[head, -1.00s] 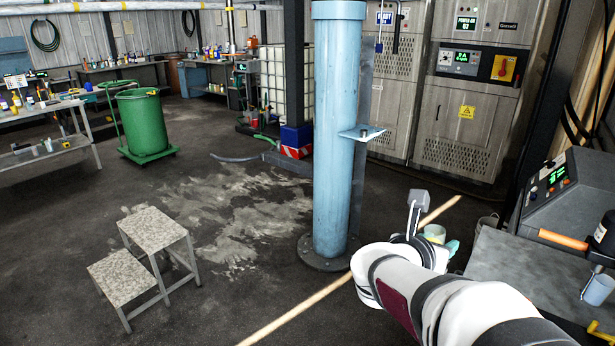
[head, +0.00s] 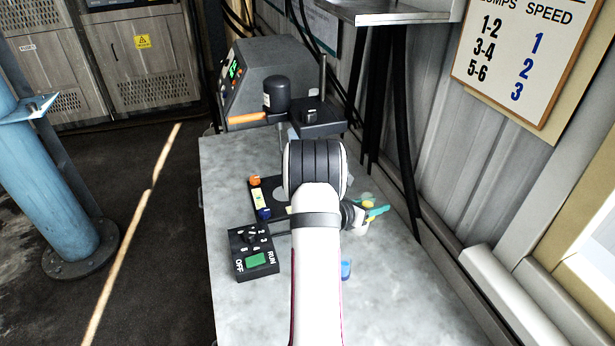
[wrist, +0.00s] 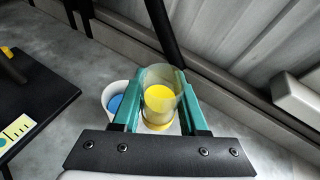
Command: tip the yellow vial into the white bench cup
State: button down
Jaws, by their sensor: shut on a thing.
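My gripper (wrist: 160,100) has its teal fingers shut on the yellow vial (wrist: 162,97), a clear container with yellow contents low inside. The wrist view looks down into its open mouth. In the head view my gripper (head: 373,212) is right of my arm, above the grey bench, with the vial partly hidden. A white cup (wrist: 109,97) with blue inside stands on the bench left of the vial, apart from it in the picture. A blue patch (head: 346,270) beside my arm may be this cup. A pale area under the vial is too covered to identify.
A black board (head: 257,190) with a yellow label lies left of my arm. A switch box (head: 254,262) marked RUN and OFF sits in front of it. The disperser machine (head: 250,75) stands at the back. The corrugated wall (head: 440,150) closes off the right.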

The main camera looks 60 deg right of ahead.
jog(key=s+f+m+g, duration=0.1)
jog(key=s+f, duration=0.2)
jog(key=s, duration=0.3)
jog(key=shift+w+d+r+n+g, duration=0.55)
jog(key=shift+n+g, duration=0.7)
jog(key=shift+n, duration=1.25)
jog(key=shift+w+d+r+n+g, duration=0.25)
jog(key=shift+w+r+n+g, duration=0.75)
jog(key=shift+n, duration=1.5)
jog(key=shift+w+d+r+n+g, duration=0.4)
jog(key=shift+n+g, duration=1.15)
jog(key=shift+n, duration=0.95)
jog(key=shift+s, duration=0.1)
jog(key=shift+s+a+r, duration=0.15)
jog(key=shift+s+a, duration=0.2)
jog(key=shift+s, duration=0.4)
jog(key=shift+s+a+r, duration=0.15)
jog(key=shift+s+a, duration=0.2)
jog(key=shift+s, duration=0.4)
jog(key=shift+s+a+r, duration=0.15)
jog(key=shift+s+a, duration=0.2)
jog(key=shift+s, duration=0.4)
